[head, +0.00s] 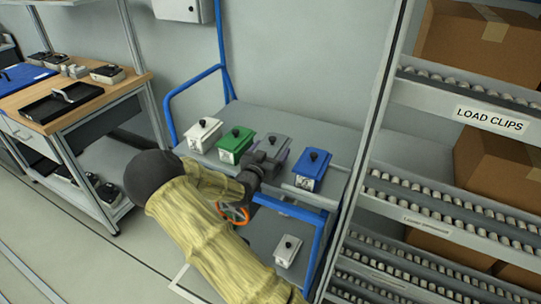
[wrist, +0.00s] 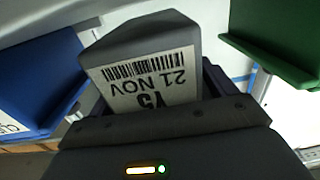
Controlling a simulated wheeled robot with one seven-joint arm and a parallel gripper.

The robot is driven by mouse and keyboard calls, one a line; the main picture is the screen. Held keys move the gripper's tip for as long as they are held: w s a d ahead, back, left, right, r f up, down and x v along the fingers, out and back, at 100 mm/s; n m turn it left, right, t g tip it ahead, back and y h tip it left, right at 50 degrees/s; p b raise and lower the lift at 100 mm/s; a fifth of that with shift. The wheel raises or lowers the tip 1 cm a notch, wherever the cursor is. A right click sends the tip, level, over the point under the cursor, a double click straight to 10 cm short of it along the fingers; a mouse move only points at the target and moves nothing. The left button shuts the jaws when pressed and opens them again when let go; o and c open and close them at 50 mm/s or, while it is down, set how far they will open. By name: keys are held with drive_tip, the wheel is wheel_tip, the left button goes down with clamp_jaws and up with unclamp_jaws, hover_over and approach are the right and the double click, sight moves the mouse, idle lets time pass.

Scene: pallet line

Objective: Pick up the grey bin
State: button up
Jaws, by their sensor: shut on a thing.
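The grey bin (head: 279,147) is on the top deck of the cart (head: 333,128), between the green bin (head: 236,141) and the blue bin (head: 311,172). My gripper (head: 262,161) is shut on the grey bin from the near side and hides part of it. In the wrist view, the grey bin (wrist: 145,42) fills the middle, with a barcode label reading "21 NOV" facing me. My dark gripper body (wrist: 165,140) covers the bottom of that view. I cannot tell whether the bin is clear of the deck.
A white bin (head: 204,135) stands left of the green one. Another pale bin (head: 287,251) is on the cart's lower shelf. A roller rack (head: 440,205) with cardboard boxes stands close on the right. A wooden-topped workbench (head: 75,95) is at left.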

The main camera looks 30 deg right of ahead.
wheel_tip(320, 180, up, 9)
drive_tip(key=shift+f, duration=0.15)
idle(0.6)
